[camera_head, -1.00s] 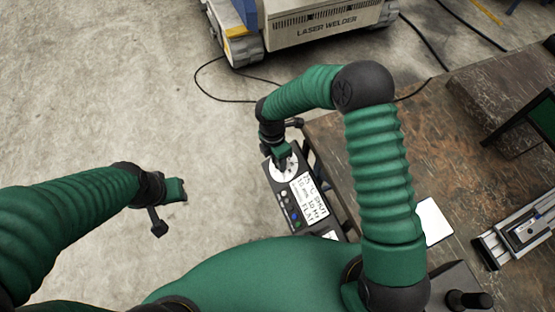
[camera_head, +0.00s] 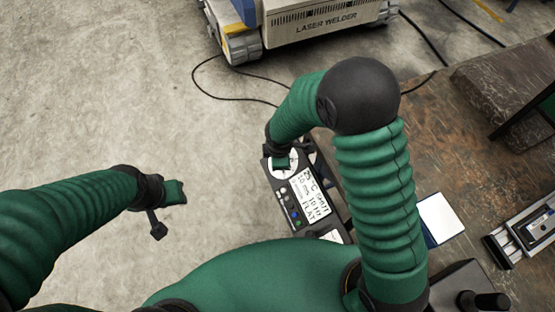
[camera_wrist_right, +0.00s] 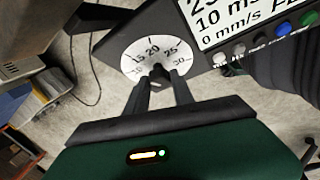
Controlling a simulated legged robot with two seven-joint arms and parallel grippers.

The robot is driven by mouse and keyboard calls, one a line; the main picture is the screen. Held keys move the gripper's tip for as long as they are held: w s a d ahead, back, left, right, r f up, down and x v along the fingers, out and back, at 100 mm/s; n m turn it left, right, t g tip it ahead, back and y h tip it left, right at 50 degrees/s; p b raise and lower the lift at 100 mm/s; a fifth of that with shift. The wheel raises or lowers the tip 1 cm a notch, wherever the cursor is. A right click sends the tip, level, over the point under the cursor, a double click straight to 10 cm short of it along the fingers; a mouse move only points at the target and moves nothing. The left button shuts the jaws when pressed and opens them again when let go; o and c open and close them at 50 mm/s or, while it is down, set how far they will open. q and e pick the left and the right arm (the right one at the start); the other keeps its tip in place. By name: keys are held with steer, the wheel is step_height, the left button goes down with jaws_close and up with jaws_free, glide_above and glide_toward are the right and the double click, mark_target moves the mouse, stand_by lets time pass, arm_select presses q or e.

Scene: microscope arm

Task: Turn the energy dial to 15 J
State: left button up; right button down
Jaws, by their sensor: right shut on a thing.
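The energy dial is a white disc with black numbers (camera_wrist_right: 136,57) on a dark control panel. In the right wrist view 15, 20, 25 and 30 are readable, with 20 near the top of the disc beside a short dark mark. My right gripper (camera_wrist_right: 160,80) is shut on the dark knob (camera_wrist_right: 157,72) at the dial's middle. In the head view the dial (camera_head: 280,175) is partly covered by my right gripper (camera_head: 282,163).
The panel's display (camera_head: 311,195) has several coloured buttons beside it. The brown workbench (camera_head: 440,130) lies to the right, with a white pad (camera_head: 440,218) and a metal slide (camera_head: 525,230). A laser welder (camera_head: 325,25) stands at the back. The floor at left is clear.

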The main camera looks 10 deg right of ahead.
steer(key=shift+w+d, duration=0.1)
steer(key=shift+d, duration=0.1)
steer(key=c, duration=1.4)
jaws_free()
steer(key=o, duration=0.3)
steer(key=shift+p+v, duration=2.65)
steer(key=shift+v, duration=5.7)
